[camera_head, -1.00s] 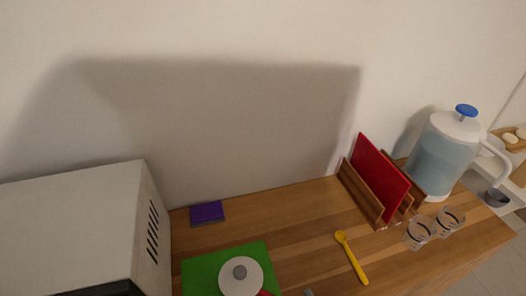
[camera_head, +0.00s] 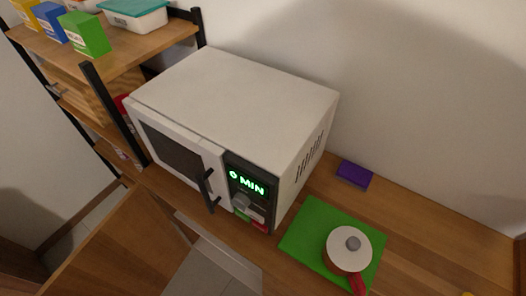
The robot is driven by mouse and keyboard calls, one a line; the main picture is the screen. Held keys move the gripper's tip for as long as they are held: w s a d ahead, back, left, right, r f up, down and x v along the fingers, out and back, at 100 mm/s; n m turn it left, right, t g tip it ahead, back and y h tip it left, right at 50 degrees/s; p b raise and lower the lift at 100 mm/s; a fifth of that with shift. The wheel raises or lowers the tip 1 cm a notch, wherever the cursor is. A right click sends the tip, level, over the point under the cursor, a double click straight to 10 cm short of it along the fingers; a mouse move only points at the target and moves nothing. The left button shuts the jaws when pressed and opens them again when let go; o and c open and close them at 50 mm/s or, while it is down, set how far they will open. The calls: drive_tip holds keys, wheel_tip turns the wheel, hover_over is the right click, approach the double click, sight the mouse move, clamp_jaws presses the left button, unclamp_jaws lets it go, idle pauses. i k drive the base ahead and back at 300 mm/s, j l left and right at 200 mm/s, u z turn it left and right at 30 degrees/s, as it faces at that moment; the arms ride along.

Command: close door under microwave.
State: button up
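The white microwave (camera_head: 235,105) stands on the wooden counter in the middle of the view, its dark-windowed door shut and its display lit green. Below and in front of it, a wooden panel (camera_head: 125,245) sticks out at the lower left. It looks like the cabinet door under the microwave, standing open. A pale grey surface (camera_head: 215,268) shows to the right of this panel; I cannot tell whether it is the cabinet's inside. The door's lower part is cut off by the picture's bottom edge. My gripper is not in view.
A black-framed wooden shelf (camera_head: 125,50) with several small boxes and a teal-lidded container stands at the left. On the counter (camera_head: 440,235) right of the microwave are a green board (camera_head: 305,232), a lidded red pot (camera_head: 347,250) and a purple block (camera_head: 354,174).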

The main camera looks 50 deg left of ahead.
sight(136, 250)
drive_tip(key=k+j+u, duration=0.1)
drive_tip(key=k+j, duration=0.6)
drive_tip(key=k+j+u, duration=0.15)
drive_tip(key=k+j, duration=0.5)
drive_tip(key=j, duration=0.2)
drive_tip(key=k+j+u, duration=0.15)
drive_tip(key=k+j, duration=0.5)
drive_tip(key=j, duration=0.25)
drive_tip(key=k+j+u, duration=0.15)
drive_tip(key=k+j, duration=0.15)
drive_tip(key=j, duration=0.15)
